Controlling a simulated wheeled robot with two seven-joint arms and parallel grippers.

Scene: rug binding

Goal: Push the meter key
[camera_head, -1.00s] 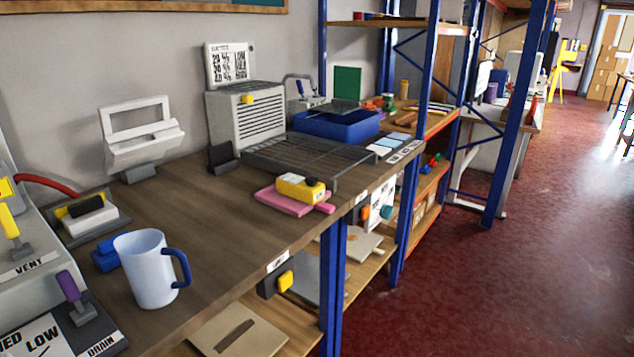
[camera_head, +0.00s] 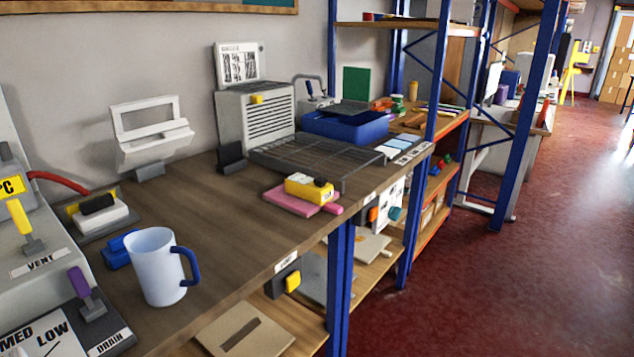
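No part is plainly marked as the meter key, and I cannot tell which one it is. A black key-like block (camera_head: 97,204) sits on a white and yellow unit (camera_head: 100,217) at the left. Neither of my grippers is in view.
A white mug (camera_head: 155,268) with a blue handle stands near the bench's front edge. A control panel with a yellow lever (camera_head: 20,220) and a purple lever (camera_head: 78,283) is at the left. A wire rack (camera_head: 315,158) lies mid-bench. Red floor (camera_head: 480,290) is clear at right.

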